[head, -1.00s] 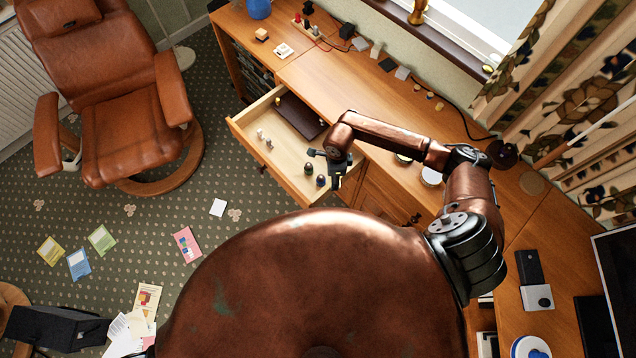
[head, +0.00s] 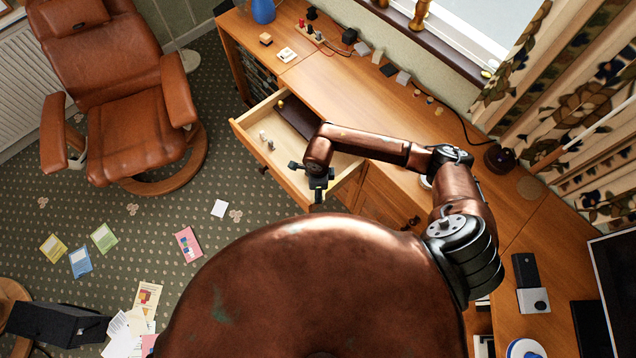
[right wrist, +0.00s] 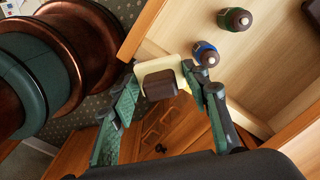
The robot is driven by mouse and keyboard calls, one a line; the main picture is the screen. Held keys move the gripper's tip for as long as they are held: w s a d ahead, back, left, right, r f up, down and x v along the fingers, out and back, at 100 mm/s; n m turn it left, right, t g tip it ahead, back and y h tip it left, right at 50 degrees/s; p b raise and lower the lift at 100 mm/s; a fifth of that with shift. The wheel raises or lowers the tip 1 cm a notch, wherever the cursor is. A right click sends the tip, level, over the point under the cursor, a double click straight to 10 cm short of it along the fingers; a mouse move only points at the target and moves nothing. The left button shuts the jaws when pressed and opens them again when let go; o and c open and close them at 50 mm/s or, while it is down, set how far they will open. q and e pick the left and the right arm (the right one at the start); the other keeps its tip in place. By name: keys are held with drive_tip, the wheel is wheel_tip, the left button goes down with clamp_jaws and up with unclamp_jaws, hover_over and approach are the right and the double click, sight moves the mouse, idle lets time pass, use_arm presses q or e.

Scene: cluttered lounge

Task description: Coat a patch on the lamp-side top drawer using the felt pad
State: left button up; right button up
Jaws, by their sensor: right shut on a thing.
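The open top drawer (head: 256,150) juts from the left part of the wooden desk. My right gripper (head: 318,185) is over the drawer's near front corner. In the right wrist view my right gripper (right wrist: 168,98) is shut on the felt pad (right wrist: 160,70), a cream pad with a dark brown block behind it. The pad sits close to the corner of the drawer (right wrist: 138,32); I cannot tell whether it touches. My left gripper is not in view.
The drawer also holds a dark flat case (head: 298,117) and small light pieces (head: 266,139). A brown armchair (head: 120,90) stands to the left. Papers and cards (head: 189,243) lie on the carpet. Small items and cables line the desk's back edge.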

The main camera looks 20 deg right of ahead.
drive_tip(key=shift+r+p, duration=1.7)
drive_tip(key=shift+r, duration=1.35)
